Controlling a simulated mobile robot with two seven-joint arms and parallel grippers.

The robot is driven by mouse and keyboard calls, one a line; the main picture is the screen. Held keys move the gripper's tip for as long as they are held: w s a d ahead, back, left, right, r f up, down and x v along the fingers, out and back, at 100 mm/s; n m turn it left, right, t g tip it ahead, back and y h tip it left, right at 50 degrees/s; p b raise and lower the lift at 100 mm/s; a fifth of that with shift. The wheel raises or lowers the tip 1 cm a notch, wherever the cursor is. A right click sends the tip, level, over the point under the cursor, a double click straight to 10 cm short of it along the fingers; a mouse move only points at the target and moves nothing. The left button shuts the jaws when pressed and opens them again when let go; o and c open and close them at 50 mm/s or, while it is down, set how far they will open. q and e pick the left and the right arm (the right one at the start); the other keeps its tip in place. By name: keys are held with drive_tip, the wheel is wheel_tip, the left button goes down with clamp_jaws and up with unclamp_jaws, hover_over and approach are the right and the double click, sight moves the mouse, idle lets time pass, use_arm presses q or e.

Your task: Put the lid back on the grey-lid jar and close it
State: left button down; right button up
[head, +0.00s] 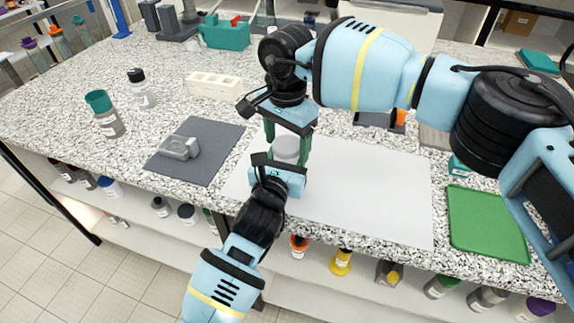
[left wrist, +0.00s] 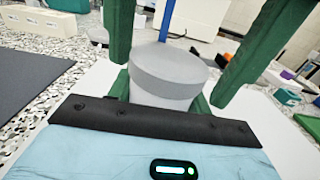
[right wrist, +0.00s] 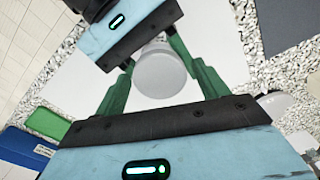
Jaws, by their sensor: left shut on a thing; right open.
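The grey-lid jar (head: 286,150) stands upright over the white sheet, mostly hidden between my grippers. Its round grey lid (left wrist: 170,65) sits on top of the paler body (left wrist: 160,98) in the left wrist view; whether it is fully closed cannot be told. My left gripper (head: 279,161) is shut on the jar body from the front. My right gripper (head: 287,141) points down from above, open, with its green fingers on either side of the lid. The right wrist view shows the lid top (right wrist: 160,70) between the fingers, with gaps at both sides.
A dark grey mat (head: 205,165) with a small grey object (head: 180,148) lies left of the white sheet (head: 370,195). A green-capped jar (head: 104,115), a black-capped jar (head: 140,90) and a white rack (head: 214,85) stand further left. A green tray (head: 488,222) lies at right.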

drive_tip(key=shift+c, duration=0.3)
drive_tip(key=c, duration=0.9)
drive_tip(key=shift+m, duration=1.6)
drive_tip(key=shift+c, duration=0.2)
drive_tip(key=o, duration=1.1)
drive_tip(key=shift+r, duration=0.1)
drive_tip(key=shift+r, duration=2.2)
